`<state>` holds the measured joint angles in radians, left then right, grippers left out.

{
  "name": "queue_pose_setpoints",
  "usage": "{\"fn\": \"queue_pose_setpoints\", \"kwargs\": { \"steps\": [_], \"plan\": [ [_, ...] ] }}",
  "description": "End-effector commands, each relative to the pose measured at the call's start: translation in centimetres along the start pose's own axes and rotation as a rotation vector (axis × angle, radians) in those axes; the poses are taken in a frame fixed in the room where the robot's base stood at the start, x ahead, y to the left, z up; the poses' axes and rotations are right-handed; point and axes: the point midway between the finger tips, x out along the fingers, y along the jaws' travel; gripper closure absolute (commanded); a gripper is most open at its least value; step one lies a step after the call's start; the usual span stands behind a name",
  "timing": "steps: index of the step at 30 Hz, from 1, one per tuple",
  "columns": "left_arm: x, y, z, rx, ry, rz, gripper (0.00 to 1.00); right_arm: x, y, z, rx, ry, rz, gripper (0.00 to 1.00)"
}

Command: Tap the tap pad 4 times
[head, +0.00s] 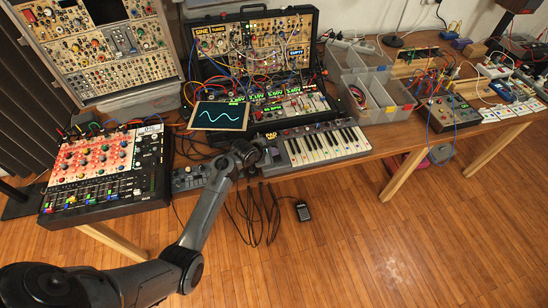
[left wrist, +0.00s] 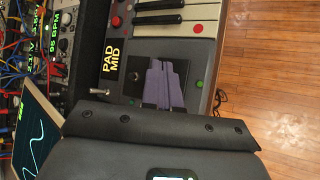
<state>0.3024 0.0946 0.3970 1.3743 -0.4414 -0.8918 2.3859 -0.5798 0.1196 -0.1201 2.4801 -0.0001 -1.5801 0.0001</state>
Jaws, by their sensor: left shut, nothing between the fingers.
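My left gripper (head: 262,162) is at the left end of a small keyboard (head: 325,146), just below its yellow "PAD MID" label (head: 271,136). In the left wrist view the left gripper (left wrist: 163,72) is shut and empty, its fingers over a dark square pad (left wrist: 137,84). This pad lies beside the label (left wrist: 115,45) and the keys. The fingers hide much of the pad, and I cannot tell whether they touch it. My right gripper is not in view.
A tilted screen with a wave (head: 220,115) and a modular synth case (head: 255,50) with cables stand behind. A red-topped mixer (head: 105,165) is to the left. Grey bins (head: 385,105) stand to the right. Cables hang from the table's front edge.

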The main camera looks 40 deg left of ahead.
Motion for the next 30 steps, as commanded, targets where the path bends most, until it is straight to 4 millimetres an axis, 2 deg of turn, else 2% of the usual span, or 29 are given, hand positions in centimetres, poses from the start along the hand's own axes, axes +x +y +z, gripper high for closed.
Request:
{"fn": "queue_pose_setpoints", "kwargs": {
  "steps": [30],
  "plan": [
    [0.57,-0.43,-0.39,-0.001,0.0,0.0,1.0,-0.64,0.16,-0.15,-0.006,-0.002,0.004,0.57]
  ]
}}
